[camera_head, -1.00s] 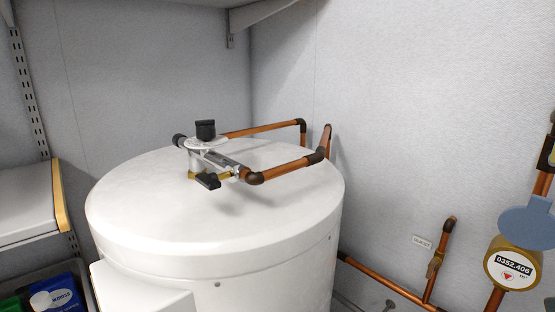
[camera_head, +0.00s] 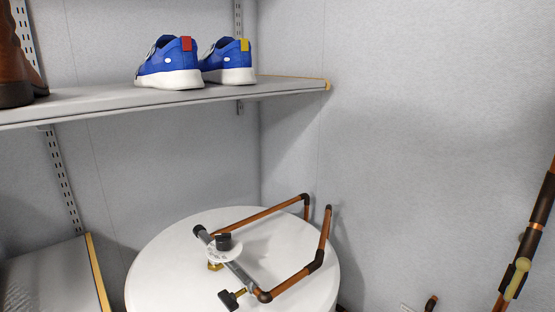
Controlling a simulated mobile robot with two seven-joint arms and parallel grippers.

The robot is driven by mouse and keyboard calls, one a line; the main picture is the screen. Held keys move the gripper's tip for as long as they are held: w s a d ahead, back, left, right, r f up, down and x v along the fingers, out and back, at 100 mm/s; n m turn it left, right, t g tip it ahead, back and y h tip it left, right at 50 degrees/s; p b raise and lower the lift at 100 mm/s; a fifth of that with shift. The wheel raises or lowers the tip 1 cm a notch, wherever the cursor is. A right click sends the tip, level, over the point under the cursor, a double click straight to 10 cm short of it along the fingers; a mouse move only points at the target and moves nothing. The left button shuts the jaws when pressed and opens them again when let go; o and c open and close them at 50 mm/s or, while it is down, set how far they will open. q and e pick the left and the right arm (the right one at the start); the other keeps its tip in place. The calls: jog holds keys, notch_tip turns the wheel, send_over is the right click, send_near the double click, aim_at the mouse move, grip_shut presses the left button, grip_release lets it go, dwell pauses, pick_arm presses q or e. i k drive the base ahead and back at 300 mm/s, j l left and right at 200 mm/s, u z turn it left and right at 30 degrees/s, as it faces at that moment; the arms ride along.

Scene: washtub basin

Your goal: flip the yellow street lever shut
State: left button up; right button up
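A yellow lever (camera_head: 516,279) shows at the lower right edge of the head view. It sits on a copper pipe (camera_head: 540,215) with dark fittings that runs up along the right wall. The lever lies roughly in line with the pipe, tilted slightly. The lower part of the pipe is cut off by the frame. Neither of my grippers is in view.
A white round tank (camera_head: 170,262) with copper pipes and a valve with black knobs (camera_head: 223,242) on top stands at the lower middle. A shelf (camera_head: 110,103) above it holds blue shoes (camera_head: 170,65) and a brown boot (camera_head: 14,65). The right wall is bare in the middle.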

aim_at(523, 265)
jog(key=z, duration=1.35)
jog(key=i+l+u, duration=0.2)
jog(key=l, duration=0.15)
jog(key=k, duration=0.65)
jog(key=i+z, duration=0.95)
jog(key=k+j, duration=0.05)
jog(key=k, duration=0.05)
